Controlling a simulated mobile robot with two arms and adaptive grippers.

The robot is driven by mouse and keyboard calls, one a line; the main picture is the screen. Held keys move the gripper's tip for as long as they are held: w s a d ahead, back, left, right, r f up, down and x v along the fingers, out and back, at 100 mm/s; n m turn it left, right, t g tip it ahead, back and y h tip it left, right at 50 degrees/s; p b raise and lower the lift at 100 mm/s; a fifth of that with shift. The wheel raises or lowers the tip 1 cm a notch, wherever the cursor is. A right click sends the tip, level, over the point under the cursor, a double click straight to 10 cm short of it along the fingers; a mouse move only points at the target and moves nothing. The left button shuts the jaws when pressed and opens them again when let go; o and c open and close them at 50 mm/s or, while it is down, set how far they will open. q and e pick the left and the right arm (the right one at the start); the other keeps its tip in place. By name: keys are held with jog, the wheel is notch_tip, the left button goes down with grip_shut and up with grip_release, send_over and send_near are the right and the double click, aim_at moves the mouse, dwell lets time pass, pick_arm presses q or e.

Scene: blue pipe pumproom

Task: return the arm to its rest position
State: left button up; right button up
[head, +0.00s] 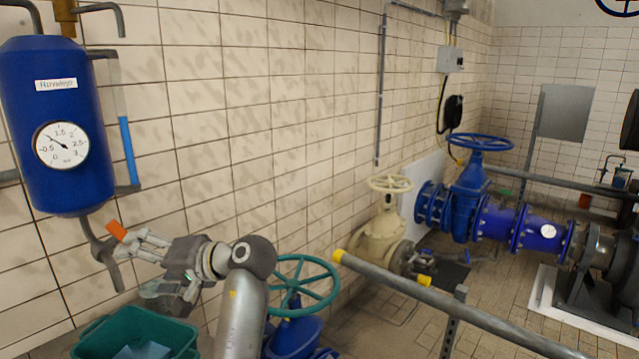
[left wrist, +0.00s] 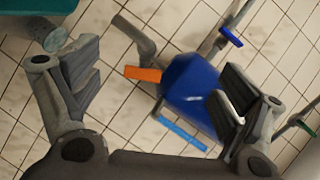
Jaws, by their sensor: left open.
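My left gripper (head: 146,264) is open at the lower left of the head view, with its fingers pointing left. Its upper finger appears close to an orange handle (head: 117,231) on the pipe under a blue tank (head: 62,180). In the left wrist view the two fingers of my left gripper (left wrist: 155,92) stand wide apart with nothing held between them. The orange handle (left wrist: 142,74) and the blue tank (left wrist: 188,88) show beyond the gap. Whether a finger touches the handle is not clear. My right gripper is not in view.
A teal bin (head: 140,328) stands below the gripper. A green handwheel (head: 303,280) is just right of my left arm. A grey rail (head: 450,308) with a yellow end crosses the lower right. The tiled wall (head: 270,110) runs close behind the arm.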

pick_arm(q)
jog(key=s+f+m+t+h, duration=0.1)
jog(key=s+f+h, duration=0.45)
jog(key=f, duration=0.85)
jog(key=s+f+m+h, duration=0.1)
jog(key=s+f+h, duration=0.1)
jog(key=s+f, duration=0.9)
jog(key=s+d+f+m+h, duration=0.1)
jog(key=s+d+f+h, duration=0.25)
jog(key=s, duration=0.25)
jog(key=s+d+f+g+h, duration=0.1)
jog(key=s+d+f+h, duration=0.1)
jog(key=s+d+f, duration=0.3)
jog(key=s+d+f+m+h, duration=0.1)
jog(key=s+d+h, duration=0.15)
jog(key=s, duration=0.45)
notch_tip(320, 180, down, 27)
jog(key=s+g, duration=0.1)
jog(key=s, duration=0.1)
jog(key=s+a+f+g, duration=0.1)
jog(key=s+a+f, duration=0.2)
jog(key=s+f, duration=1.1)
jog(key=shift+s+f+g+y, duration=0.3)
jog(key=shift+s+f+y, duration=0.05)
jog(key=shift+s, duration=0.55)
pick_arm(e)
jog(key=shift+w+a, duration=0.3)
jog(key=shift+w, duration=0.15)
